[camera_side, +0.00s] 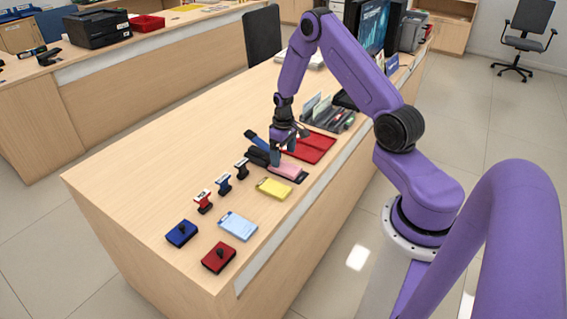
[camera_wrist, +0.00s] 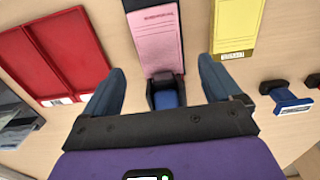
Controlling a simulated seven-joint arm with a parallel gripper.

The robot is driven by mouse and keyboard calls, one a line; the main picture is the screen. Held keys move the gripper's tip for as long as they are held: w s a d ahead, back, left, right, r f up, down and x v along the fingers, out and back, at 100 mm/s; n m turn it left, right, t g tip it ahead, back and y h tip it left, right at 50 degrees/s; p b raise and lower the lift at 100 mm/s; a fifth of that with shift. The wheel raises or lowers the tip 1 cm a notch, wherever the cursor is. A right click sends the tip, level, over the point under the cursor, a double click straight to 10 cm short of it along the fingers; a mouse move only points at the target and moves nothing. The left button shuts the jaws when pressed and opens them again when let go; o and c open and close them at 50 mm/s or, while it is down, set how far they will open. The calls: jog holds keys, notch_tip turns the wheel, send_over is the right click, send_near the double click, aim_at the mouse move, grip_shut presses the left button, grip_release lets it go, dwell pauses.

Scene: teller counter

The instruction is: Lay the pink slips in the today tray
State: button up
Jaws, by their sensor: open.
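The pink slips (camera_wrist: 154,38) lie as a stack on a dark holder, with print along one edge. In the side view they (camera_side: 285,171) lie on the counter in front of the red tray. The red tray (camera_side: 308,147) has two compartments; in the wrist view it (camera_wrist: 70,55) is at upper left, with white labels too small to read. I cannot tell which compartment is today's. My gripper (camera_wrist: 162,66) is open and empty, its fingers on either side of the slips' near end.
A yellow pad (camera_wrist: 236,28) lies right of the slips. A black and blue object (camera_wrist: 166,94) sits between my fingers. Stamps (camera_side: 224,183), a blue clipboard (camera_side: 238,226) and ink pads (camera_side: 219,257) stand nearer. The counter's left side is clear.

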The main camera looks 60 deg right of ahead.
aim_at(292, 170)
jog(key=shift+f, duration=2.2)
jog(key=shift+c, duration=0.3)
jog(key=c, duration=1.1)
jog(key=shift+s, duration=1.85)
jog(key=o, duration=1.2)
jog(key=shift+c, duration=0.2)
